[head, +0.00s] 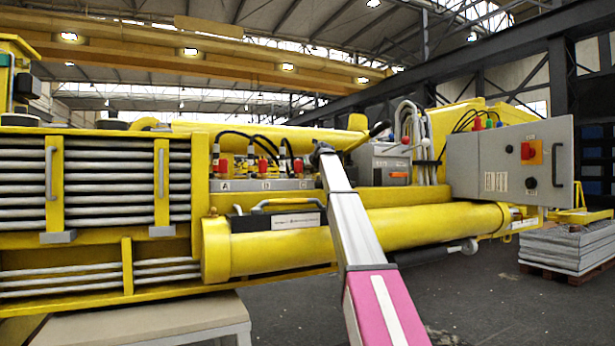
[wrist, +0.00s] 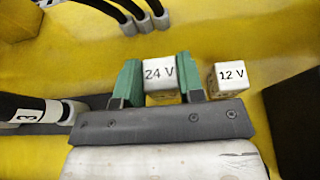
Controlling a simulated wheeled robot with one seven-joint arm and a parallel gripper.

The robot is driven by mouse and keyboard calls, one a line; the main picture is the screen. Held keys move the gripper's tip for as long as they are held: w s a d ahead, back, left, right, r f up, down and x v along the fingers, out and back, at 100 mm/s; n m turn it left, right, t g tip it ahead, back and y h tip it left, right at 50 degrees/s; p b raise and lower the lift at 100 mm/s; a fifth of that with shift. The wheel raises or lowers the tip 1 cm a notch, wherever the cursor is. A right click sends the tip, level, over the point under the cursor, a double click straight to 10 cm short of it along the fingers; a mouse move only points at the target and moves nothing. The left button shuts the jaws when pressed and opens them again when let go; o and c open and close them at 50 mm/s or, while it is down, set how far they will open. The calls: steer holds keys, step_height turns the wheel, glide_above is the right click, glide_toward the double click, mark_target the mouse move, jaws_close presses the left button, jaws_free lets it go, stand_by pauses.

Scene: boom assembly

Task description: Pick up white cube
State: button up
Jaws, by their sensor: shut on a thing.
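A white cube (wrist: 160,92) marked "24 V" sits between the two green fingers of my gripper (wrist: 158,72) in the wrist view. The fingers are shut on its left and right sides. Another white cube (wrist: 229,78) marked "12 V" stands just right of the right finger, apart from the held one. Yellow surface shows behind both cubes; I cannot tell whether the held cube touches it. In the head view my arm reaches up toward the yellow machine (head: 330,243); the cubes and fingers cannot be made out there.
Black hoses with grey ends (wrist: 145,22) come down above the cubes in the wrist view. A black cylinder labelled "3" (wrist: 30,112) lies close on the left, and a dark block (wrist: 297,115) is at the right edge. In the head view, a grey control box (head: 512,165) stands right.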

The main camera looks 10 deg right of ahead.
steer(key=s+r, duration=0.8)
steer(key=s, duration=0.3)
steer(key=shift+s+d, duration=0.3)
steer(key=shift+d, duration=0.15)
